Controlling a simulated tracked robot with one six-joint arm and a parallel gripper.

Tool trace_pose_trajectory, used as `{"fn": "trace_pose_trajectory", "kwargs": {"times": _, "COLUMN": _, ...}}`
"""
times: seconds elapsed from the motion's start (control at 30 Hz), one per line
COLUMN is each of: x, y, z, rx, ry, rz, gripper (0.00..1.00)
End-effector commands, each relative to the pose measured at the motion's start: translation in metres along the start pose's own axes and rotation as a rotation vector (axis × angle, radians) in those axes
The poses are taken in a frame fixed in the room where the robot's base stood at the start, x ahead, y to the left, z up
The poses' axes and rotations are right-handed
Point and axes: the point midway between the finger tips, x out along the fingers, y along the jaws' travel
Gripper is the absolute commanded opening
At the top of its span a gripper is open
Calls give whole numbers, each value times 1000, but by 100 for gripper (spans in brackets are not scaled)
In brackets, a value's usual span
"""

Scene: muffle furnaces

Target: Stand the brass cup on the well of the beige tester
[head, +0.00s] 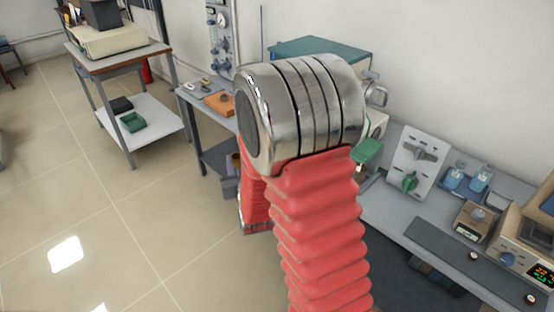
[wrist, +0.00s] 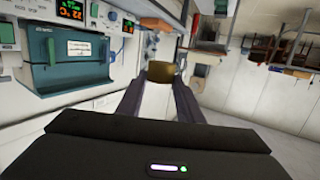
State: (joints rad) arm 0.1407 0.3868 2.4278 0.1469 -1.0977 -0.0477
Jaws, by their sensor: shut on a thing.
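The brass cup (wrist: 161,72) is between the fingertips of my gripper (wrist: 160,88) in the wrist view. My gripper is shut on it, and the cup is held up in the air, clear of any surface. The head view does not show the gripper or the cup; my red arm and its metal joint cover the middle. A small beige box with a knob and dark display (head: 476,221) stands on the right bench and may be the beige tester. I cannot make out its well.
The grey bench (head: 400,213) carries a dark strip (head: 450,250) with small round pieces, blue bottles (head: 468,179) and a larger box with lit digits (head: 520,256). A teal furnace (wrist: 70,62) shows in the wrist view. The tiled floor (head: 110,240) at left is clear.

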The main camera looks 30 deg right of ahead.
Motion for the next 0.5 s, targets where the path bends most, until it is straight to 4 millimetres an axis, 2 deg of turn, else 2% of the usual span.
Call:
{"fn": "trace_pose_trajectory", "kwargs": {"times": 0.03, "x": -3, "y": -22, "z": -2, "rx": -8, "ry": 0, "rz": -50, "gripper": 10}}
{"fn": "trace_pose_trajectory", "kwargs": {"times": 0.1, "x": -8, "y": -50, "z": -4, "rx": -17, "ry": 0, "rz": -115, "gripper": 10}}
{"fn": "trace_pose_trajectory", "kwargs": {"times": 0.2, "x": -15, "y": -83, "z": -6, "rx": -29, "ry": 1, "rz": -191, "gripper": 10}}
{"fn": "trace_pose_trajectory", "kwargs": {"times": 0.33, "x": -22, "y": -108, "z": -7, "rx": -38, "ry": 0, "rz": -253, "gripper": 10}}
{"fn": "trace_pose_trajectory", "kwargs": {"times": 0.5, "x": -25, "y": -116, "z": -7, "rx": -41, "ry": -1, "rz": -273, "gripper": 10}}
